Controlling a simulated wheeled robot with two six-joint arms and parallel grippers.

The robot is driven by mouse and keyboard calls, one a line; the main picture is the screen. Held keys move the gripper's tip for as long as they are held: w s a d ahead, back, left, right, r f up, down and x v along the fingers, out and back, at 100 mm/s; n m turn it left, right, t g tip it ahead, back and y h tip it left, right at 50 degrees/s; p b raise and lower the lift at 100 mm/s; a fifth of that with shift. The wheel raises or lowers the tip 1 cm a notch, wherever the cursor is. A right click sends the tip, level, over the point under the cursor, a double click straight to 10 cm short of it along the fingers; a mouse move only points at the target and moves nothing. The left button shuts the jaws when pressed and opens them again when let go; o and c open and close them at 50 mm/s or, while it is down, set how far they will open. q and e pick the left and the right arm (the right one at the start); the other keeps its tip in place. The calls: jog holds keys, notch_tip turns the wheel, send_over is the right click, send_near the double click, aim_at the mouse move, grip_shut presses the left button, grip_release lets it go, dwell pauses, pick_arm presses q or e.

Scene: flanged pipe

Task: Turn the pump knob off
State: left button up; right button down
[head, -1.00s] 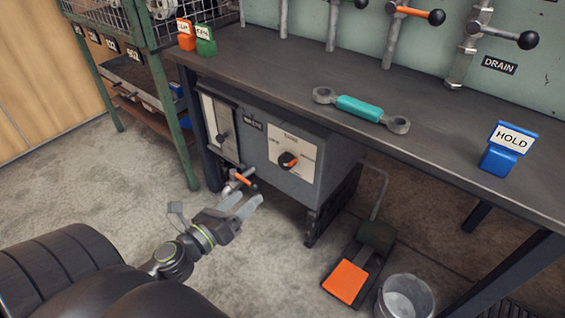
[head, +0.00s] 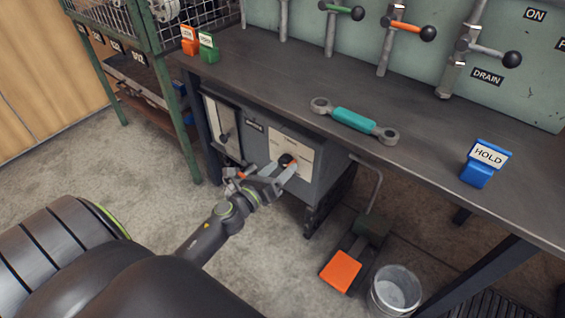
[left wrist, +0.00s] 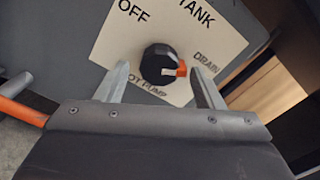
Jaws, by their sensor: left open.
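The pump knob (left wrist: 158,62) is black with an orange pointer and sits on a white label plate (left wrist: 125,42) marked OFF, TANK, DRAIN and a partly covered PUMP word. In the left wrist view its orange pointer is toward the DRAIN side, away from OFF. The knob also shows in the head view (head: 286,160), on the front of the grey box under the bench. My left gripper (left wrist: 160,80) is open, with one finger on each side of the knob. Gaps show between fingers and knob; I cannot tell whether they touch. My right gripper is not in view.
An orange-handled valve (left wrist: 22,112) is close to the left of my left gripper. The bench top (head: 285,85) overhangs the box. An orange foot pedal (head: 340,271) and a metal bucket (head: 396,290) stand on the floor to the right.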

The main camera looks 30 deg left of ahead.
pick_arm(q)
jog(key=shift+w+d, duration=0.1)
jog(key=shift+w, duration=0.75)
jog(key=shift+c, duration=0.2)
jog(key=c, duration=0.9)
jog(key=shift+c, duration=0.2)
